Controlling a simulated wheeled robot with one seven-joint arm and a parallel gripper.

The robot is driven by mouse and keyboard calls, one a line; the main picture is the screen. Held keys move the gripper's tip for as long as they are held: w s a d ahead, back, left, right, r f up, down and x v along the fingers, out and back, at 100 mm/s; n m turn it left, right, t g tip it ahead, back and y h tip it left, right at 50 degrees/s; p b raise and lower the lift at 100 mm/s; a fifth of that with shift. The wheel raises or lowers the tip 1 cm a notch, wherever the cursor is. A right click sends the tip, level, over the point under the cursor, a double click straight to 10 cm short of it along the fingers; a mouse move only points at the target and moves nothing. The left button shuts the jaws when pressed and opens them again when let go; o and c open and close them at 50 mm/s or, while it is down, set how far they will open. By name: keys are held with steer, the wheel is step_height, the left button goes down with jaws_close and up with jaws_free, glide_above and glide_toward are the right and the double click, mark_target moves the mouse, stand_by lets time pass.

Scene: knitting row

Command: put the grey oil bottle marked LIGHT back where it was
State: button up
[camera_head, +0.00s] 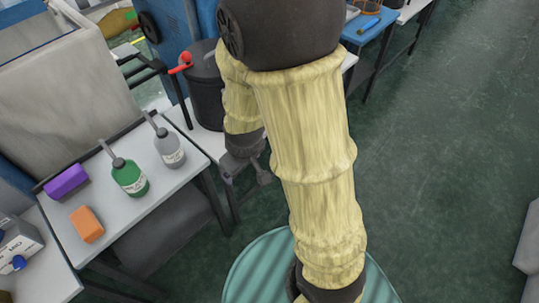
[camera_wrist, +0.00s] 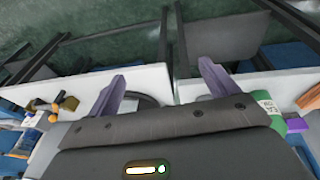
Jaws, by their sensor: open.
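The grey oil bottle (camera_head: 169,147) stands upright on the white table, to the right of the green bottle (camera_head: 129,177). Its pale label is too small to read. My gripper (camera_head: 246,177) is open and empty, off to the right of the grey bottle and apart from it. In the wrist view my gripper (camera_wrist: 162,84) shows two purple fingers spread apart with nothing between them. Part of the green bottle (camera_wrist: 268,108) shows there at the right, partly hidden by the gripper body. I cannot make out the grey bottle in the wrist view.
A purple block (camera_head: 66,182) and an orange block (camera_head: 87,224) lie on the white table (camera_head: 153,205) left of the bottles. A black bin (camera_head: 207,88) with a red handle stands behind my gripper. Green floor is open at the right.

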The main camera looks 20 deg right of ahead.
steer(key=s+d+r+m, duration=0.4)
steer(key=d+r+m, duration=0.1)
steer(key=r, duration=0.1)
steer(key=shift+s+d+r+m, duration=0.3)
steer(key=shift+d+r, duration=0.05)
steer(key=shift+d, duration=0.05)
steer(key=shift+c, duration=0.3)
